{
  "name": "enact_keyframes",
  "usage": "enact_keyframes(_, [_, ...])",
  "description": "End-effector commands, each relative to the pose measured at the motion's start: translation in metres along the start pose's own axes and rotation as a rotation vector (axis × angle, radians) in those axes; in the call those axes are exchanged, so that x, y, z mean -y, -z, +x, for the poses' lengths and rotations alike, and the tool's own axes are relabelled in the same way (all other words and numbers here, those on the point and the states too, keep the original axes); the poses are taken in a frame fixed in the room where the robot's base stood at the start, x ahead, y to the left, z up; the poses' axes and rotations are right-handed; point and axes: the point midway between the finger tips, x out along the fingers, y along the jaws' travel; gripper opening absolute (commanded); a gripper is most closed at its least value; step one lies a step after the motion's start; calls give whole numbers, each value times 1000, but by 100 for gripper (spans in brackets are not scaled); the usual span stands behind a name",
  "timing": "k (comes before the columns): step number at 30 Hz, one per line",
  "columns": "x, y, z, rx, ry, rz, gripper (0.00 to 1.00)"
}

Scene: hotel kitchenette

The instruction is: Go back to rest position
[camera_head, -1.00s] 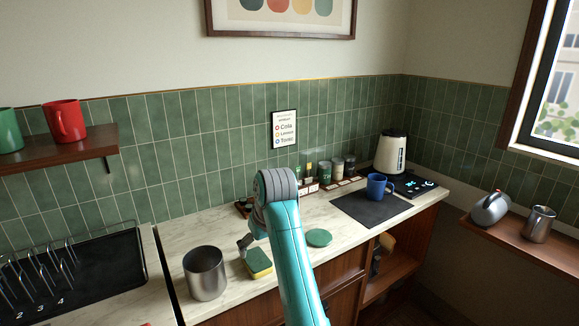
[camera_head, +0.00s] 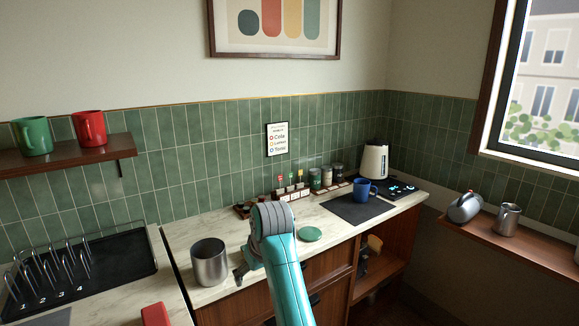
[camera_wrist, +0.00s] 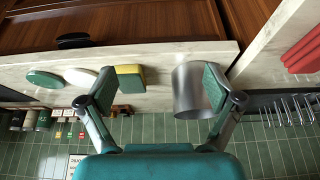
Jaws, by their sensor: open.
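My gripper (camera_wrist: 158,88) is open and empty in the wrist view, with its two fingers spread wide. In the head view a part of my gripper (camera_head: 241,274) shows just right of a steel canister (camera_head: 209,263), over the marble counter; my teal arm hides the rest. In the wrist view, which is upside down, the canister (camera_wrist: 188,95) appears behind the right-hand finger. A yellow and green sponge (camera_wrist: 130,78) lies on the counter near the left-hand finger. In the head view the sponge is hidden behind my arm.
A green disc (camera_head: 311,234), a dark mat (camera_head: 357,209) with a blue mug (camera_head: 364,189), jars (camera_head: 316,179) and a kettle (camera_head: 374,162) stand on the counter. A black tray with a rack (camera_head: 120,264) is at left. Mugs (camera_head: 90,128) sit on a wall shelf.

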Motion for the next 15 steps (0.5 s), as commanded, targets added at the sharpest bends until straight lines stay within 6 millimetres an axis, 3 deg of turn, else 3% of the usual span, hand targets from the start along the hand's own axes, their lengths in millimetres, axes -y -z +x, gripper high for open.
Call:
enact_keyframes(8, [-9, -31, 39, -34, -16, 29, 91])
enact_keyframes(15, [-20, -80, 87, -86, -40, 67, 91])
